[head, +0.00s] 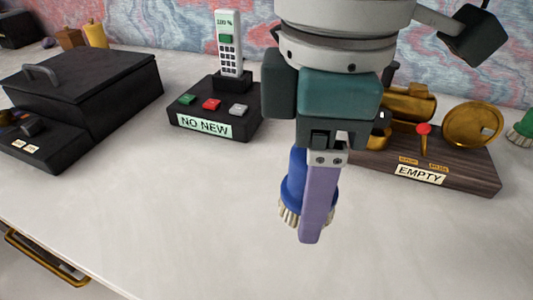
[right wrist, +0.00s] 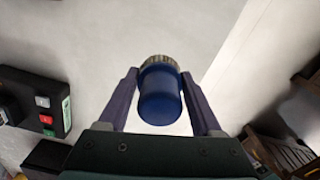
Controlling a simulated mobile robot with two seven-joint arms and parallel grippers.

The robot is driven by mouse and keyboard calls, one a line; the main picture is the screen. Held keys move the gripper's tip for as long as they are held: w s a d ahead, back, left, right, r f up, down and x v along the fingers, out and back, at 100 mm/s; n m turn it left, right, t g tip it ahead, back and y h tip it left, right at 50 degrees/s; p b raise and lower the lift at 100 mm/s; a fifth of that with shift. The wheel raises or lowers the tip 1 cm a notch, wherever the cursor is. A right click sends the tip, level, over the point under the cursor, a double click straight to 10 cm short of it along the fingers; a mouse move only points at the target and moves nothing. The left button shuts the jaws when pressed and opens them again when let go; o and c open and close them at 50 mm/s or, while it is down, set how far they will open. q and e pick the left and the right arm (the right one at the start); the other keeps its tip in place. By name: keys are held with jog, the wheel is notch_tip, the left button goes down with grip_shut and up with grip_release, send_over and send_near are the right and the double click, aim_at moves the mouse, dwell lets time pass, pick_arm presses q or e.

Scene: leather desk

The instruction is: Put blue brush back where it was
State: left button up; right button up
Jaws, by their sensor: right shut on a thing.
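The blue brush (head: 293,185) has a rounded blue handle and pale bristles that point down. My right gripper (head: 316,215) is shut on it, with one purple finger hiding part of it in the head view. In the right wrist view the blue brush (right wrist: 160,98) sits between the two purple fingers of my right gripper (right wrist: 160,76). The brush is over the bare front middle of the desk. I cannot tell whether its bristles touch the surface. My left gripper is not in view.
A phone base (head: 215,108) labelled "NO NEW" stands behind left. A black lidded box (head: 85,82) stands at far left. A wooden stand (head: 460,170) labelled "EMPTY", with brass parts, is at right. A green object (head: 523,128) is at the right edge. The desk's front is clear.

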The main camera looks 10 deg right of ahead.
jog(key=b, duration=0.1)
send_over(297, 258)
notch_tip(297, 258, down, 6)
jog(key=shift+f, duration=0.1)
notch_tip(297, 258, down, 4)
jog(key=shift+f+b, duration=0.1)
jog(key=shift+b, duration=0.8)
jog(key=shift+f, duration=0.1)
jog(key=o, duration=1.3)
notch_tip(297, 258, up, 12)
jog(key=p, duration=0.4)
